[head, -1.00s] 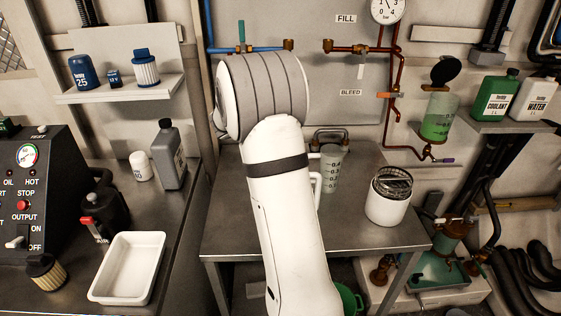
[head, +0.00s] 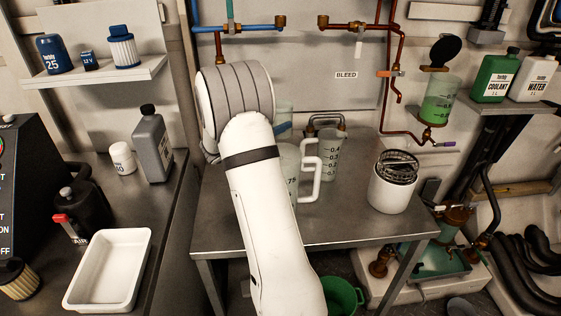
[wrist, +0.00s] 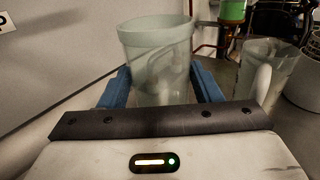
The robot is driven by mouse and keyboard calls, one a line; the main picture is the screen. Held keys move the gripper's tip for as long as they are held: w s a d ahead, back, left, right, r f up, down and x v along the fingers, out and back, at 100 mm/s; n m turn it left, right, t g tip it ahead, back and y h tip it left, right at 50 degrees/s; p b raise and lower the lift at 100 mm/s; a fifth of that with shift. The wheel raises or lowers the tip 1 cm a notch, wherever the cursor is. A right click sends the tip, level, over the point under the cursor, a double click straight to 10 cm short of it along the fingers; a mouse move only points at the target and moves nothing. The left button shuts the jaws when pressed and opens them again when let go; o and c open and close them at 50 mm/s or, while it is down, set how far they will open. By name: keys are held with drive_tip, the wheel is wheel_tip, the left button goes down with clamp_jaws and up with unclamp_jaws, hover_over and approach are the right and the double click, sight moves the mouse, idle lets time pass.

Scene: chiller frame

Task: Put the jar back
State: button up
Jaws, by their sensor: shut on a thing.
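My gripper (wrist: 161,88) is shut on a translucent, pale greenish jar (wrist: 157,50), with a blue finger on each side of it. The jar looks roughly upright, its wide rim above the fingers. In the head view my arm hides the gripper and most of this area; a translucent jar (head: 290,165) with a pale handle shows partly beside the arm. A second clear jug (head: 329,158) with measuring marks stands on the metal table (head: 350,222); a similar jug (wrist: 255,68) shows at the right in the wrist view. Whether the held jar touches the table cannot be told.
A white canister (head: 390,193) with a wire basket stands right of the jugs. Copper pipes (head: 384,100) run up the wall behind. A white tray (head: 85,290) and a grey bottle (head: 150,150) are on the left bench. The table's front right is clear.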

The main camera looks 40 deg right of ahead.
wheel_tip(320, 180, down, 10)
drive_tip(key=shift+r+b, duration=0.1)
drive_tip(key=shift+b, duration=0.2)
drive_tip(key=o, duration=1.1)
drive_tip(key=shift+o, duration=0.2)
drive_tip(key=shift+r, duration=0.1)
drive_tip(key=shift+a+r, duration=0.1)
drive_tip(key=shift+a, duration=0.05)
drive_tip(key=a, duration=0.7)
drive_tip(key=shift+s+a, duration=0.1)
drive_tip(key=shift+s, duration=0.25)
